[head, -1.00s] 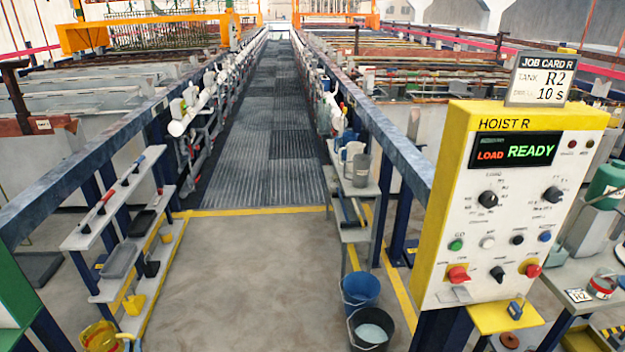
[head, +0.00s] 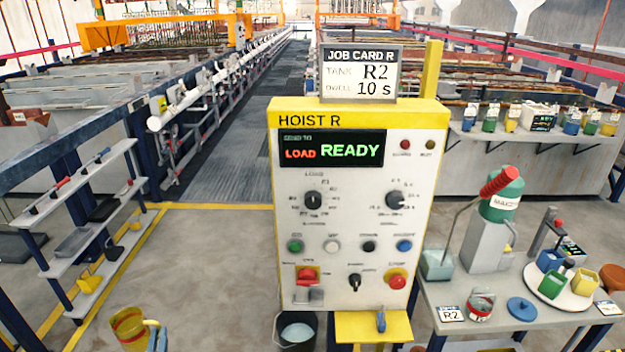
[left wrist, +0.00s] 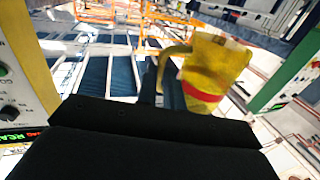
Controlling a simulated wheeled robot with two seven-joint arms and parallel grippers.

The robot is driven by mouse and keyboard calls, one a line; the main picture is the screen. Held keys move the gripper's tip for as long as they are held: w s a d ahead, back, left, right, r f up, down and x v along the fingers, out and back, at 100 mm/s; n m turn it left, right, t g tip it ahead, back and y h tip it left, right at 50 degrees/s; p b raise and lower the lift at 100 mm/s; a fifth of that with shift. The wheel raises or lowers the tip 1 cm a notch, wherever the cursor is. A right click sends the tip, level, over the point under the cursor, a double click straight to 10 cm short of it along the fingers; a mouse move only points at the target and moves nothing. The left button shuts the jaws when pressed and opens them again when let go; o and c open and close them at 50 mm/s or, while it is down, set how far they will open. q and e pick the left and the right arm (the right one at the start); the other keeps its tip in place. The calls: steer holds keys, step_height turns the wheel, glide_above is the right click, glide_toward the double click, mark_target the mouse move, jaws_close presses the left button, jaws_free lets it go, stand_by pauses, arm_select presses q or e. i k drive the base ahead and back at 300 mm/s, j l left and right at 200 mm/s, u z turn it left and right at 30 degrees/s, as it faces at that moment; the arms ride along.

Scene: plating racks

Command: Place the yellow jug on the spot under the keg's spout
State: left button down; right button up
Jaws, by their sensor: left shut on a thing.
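The yellow jug (head: 128,328) is at the bottom left of the head view, with a red band and a handle on its right side. My left gripper (head: 156,341) is shut on its handle and holds it up off the floor. The jug (left wrist: 218,72) and handle also show in the left wrist view, ahead of the dark gripper body. A green keg (head: 503,195) with a white label sits on a grey stand on the right-hand bench (head: 450,291). I cannot clearly make out its spout or the spot under it. My right gripper is out of view.
The Hoist R panel (head: 430,250) stands between the jug and the bench. The bench also holds a red-banded pot (head: 481,304), a blue lid (head: 521,308) and a round tray (head: 577,300) of small coloured cups. A bucket (head: 297,330) is on the floor.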

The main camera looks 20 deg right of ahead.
mark_target(498, 294)
steer(key=k+l, duration=0.1)
steer(key=l, duration=0.35)
steer(key=k+l, duration=0.1)
steer(key=l, duration=0.3)
steer(key=k+l, duration=0.15)
steer(key=l, duration=0.3)
steer(key=k+l, duration=0.1)
steer(key=l, duration=0.35)
steer(key=k+l, duration=0.1)
steer(key=l, duration=0.3)
steer(key=k+l, duration=0.1)
steer(key=l, duration=0.35)
